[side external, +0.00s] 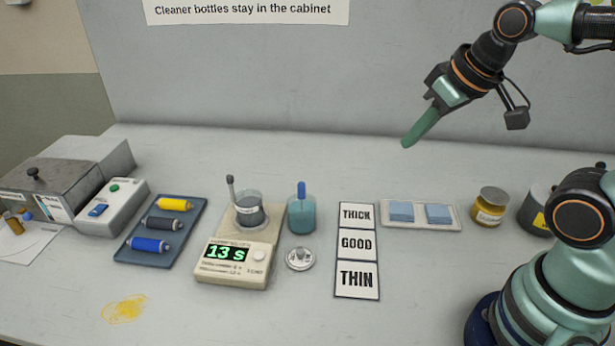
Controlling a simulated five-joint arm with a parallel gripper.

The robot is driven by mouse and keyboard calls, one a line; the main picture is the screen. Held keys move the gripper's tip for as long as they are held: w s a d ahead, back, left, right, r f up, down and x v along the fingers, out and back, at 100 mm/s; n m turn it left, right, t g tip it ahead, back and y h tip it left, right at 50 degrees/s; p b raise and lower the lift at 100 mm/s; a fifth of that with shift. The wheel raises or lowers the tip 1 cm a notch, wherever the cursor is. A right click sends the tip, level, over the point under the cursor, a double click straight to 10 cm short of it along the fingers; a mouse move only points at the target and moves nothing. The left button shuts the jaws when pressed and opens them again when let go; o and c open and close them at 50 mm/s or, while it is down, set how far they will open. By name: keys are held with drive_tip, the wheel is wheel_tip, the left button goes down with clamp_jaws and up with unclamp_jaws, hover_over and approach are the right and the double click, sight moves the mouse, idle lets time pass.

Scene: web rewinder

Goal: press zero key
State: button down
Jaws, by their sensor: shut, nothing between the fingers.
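A cream-coloured instrument (232,271) stands on the bench left of centre, its green display (227,252) reading "13 s". A round pale key (259,256) sits on its front panel right of the display; the small print by it is too small to read surely. A small cup of dark liquid (249,210) with a grey-topped rod stands on the instrument's rear part. My gripper (408,142) is shut and empty, pointing down and left in the air above the back right of the bench. It is well apart from the instrument and the key.
A THICK/GOOD/THIN card (356,273), a tray of blue pads (456,225) and jars (490,208) lie farther right. A spool tray (122,255) is left. The back bench is clear.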

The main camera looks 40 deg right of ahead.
drive_tip(key=n+t+y, duration=0.2)
drive_tip(key=n+y, duration=0.2)
drive_tip(key=n, duration=1.1)
hover_over(259, 256)
wheel_tip(259, 256, down, 11)
drive_tip(key=shift+s+d+f, duration=0.15)
drive_tip(key=shift+s+d, duration=0.15)
drive_tip(key=shift+d, duration=0.15)
drive_tip(key=shift+m, duration=0.3)
drive_tip(key=shift+f, duration=4.4)
drive_tip(key=shift+d+f, duration=0.1)
drive_tip(key=shift+f, duration=0.3)
